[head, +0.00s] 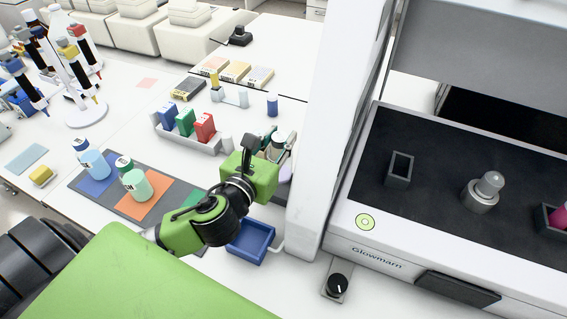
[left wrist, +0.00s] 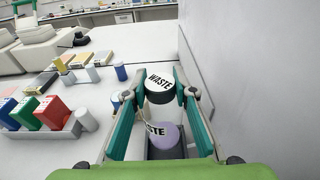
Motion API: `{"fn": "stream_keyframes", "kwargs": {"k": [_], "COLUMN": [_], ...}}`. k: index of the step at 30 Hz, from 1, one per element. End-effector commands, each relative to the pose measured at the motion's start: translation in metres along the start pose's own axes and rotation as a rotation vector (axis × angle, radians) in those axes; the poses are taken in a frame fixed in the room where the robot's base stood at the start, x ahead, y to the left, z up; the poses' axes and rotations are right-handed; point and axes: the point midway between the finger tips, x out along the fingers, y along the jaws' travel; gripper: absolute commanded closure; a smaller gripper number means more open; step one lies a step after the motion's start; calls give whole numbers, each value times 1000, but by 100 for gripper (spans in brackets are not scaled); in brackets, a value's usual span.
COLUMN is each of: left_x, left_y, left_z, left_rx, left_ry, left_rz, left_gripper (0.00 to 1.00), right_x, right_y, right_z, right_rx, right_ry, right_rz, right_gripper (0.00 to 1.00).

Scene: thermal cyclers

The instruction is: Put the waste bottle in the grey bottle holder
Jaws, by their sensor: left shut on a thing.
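The waste bottle has a white cap marked WASTE (left wrist: 158,82) with a dark band and a lavender body (left wrist: 162,135). My left gripper (left wrist: 165,88) is shut on it near the cap, one finger on each side. In the head view my left gripper (head: 278,145) is beside the tall white post, and a bit of the lavender body (head: 286,174) shows under it. Dark grey walls (left wrist: 182,153), apparently the grey bottle holder, show around the lower body in the left wrist view. I cannot tell whether the bottle rests inside or hangs above. My right gripper is not in view.
A white post (head: 327,130) of the Glowmarn instrument (head: 380,262) stands close on the right. A blue tray (head: 250,243) lies below my arm. A rack (head: 186,136) with coloured boxes and a mat (head: 150,215) with two bottles are to the left.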

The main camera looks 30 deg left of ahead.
Motion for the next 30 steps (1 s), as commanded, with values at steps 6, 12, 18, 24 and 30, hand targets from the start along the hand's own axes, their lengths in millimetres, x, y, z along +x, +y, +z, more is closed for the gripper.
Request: {"fn": "stream_keyframes", "kwargs": {"k": [6, 12, 18, 24, 30], "left_x": [4, 8, 8, 9, 9], "left_y": [0, 0, 0, 0, 0], "left_z": [-24, -52, -57, -59, -59], "left_rx": [0, -1, 0, 0, 0], "left_ry": [0, 2, -1, -1, 0], "left_rz": [1, 1, 0, 0, 0], "left_gripper": [100, 100, 100, 100, 58], "right_x": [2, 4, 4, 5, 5], "right_y": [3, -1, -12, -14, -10], "right_z": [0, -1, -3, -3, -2], "right_rx": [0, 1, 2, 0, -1], "right_ry": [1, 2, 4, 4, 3], "right_rz": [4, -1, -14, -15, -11], "right_gripper": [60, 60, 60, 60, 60]}}
